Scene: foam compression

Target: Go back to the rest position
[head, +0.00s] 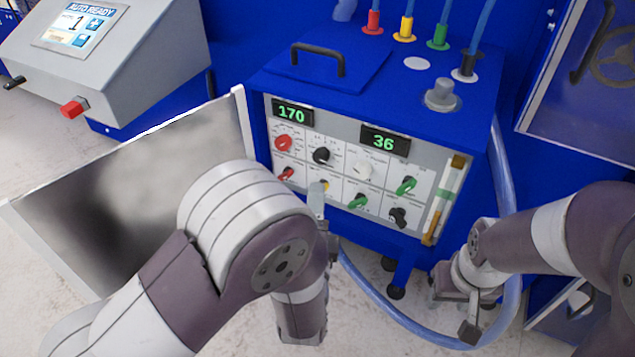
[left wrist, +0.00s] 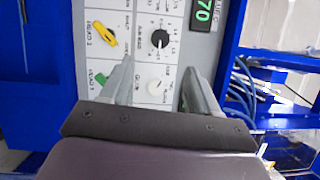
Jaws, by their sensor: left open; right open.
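My left gripper (head: 322,200) is in front of the blue machine's control panel (head: 335,140), with one finger partly covering the yellow knob (head: 326,184). In the left wrist view its two fingers (left wrist: 158,85) are apart, with nothing held. The white knob (left wrist: 159,86) shows between them; whether they touch it cannot be told. The yellow knob (left wrist: 106,39) and black knob (left wrist: 160,39) lie beyond the fingertips. My right gripper (head: 456,306) is open and empty, low at the right, beside the machine's lower right corner and near a blue hose (head: 509,270).
The blue machine (head: 395,95) has a handle and coloured hose ports on top; its displays read 170 and 36. A grey console (head: 115,50) with a touchscreen stands at the left. A flat framed panel (head: 120,190) lies behind my left arm. Pale floor (head: 30,125) shows at the left.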

